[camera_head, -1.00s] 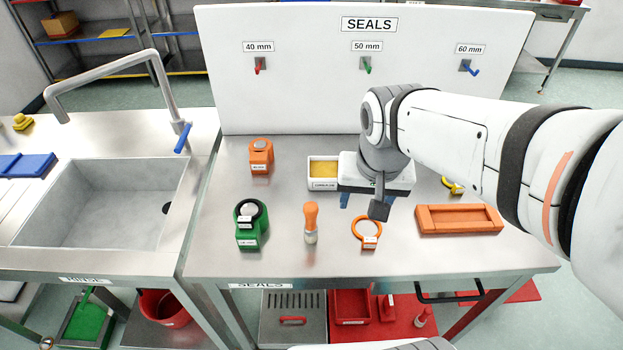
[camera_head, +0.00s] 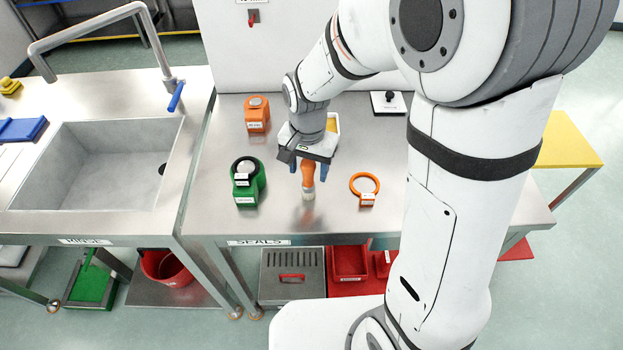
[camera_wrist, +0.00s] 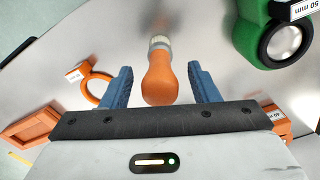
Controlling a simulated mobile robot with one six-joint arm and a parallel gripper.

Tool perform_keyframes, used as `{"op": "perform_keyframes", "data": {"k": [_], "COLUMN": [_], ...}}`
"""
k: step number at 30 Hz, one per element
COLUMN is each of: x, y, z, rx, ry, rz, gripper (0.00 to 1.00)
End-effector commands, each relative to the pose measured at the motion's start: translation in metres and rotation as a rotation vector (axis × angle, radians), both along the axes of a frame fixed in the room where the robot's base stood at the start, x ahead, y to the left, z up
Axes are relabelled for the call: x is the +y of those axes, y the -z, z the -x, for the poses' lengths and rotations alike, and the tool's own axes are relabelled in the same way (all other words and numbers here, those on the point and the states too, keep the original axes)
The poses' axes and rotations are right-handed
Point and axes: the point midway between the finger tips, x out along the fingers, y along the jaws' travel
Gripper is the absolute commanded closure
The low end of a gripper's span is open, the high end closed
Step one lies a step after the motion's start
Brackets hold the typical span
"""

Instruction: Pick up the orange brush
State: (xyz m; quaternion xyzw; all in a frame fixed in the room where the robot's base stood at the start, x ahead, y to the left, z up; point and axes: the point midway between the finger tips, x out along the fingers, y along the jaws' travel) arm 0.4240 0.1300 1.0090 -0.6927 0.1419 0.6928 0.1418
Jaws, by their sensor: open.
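The orange brush (camera_head: 308,174) stands upright on the steel table in the head view, with its orange handle up and its pale bristle end down. In the wrist view the brush (camera_wrist: 159,78) shows between the two blue fingers, with a gap on each side. My gripper (camera_head: 308,168) is open and comes down over the top of the handle. In the wrist view the open gripper (camera_wrist: 161,88) has its fingers on either side of the handle, and nothing is clamped. The gripper body partly hides the handle top in the head view.
A green device (camera_head: 246,190) with a black ring stands left of the brush. An orange ring (camera_head: 364,180) lies to its right. The sink (camera_head: 95,165) is at left.

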Motion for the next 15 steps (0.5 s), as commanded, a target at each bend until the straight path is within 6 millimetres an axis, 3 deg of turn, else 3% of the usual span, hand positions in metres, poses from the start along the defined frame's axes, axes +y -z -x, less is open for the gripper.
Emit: {"op": "perform_keyframes", "data": {"k": [6,13,15], "x": [-0.001,-0.001,-0.001], "y": [0.022,0.023,0.023], "z": [0.0,0.0,0.0], "rx": [0.001,-0.001,-0.001], "ry": [0.0,0.0,0.001], "rz": [0.001,-0.001,-0.001], "gripper": [0.45,0.45,0.51]}}
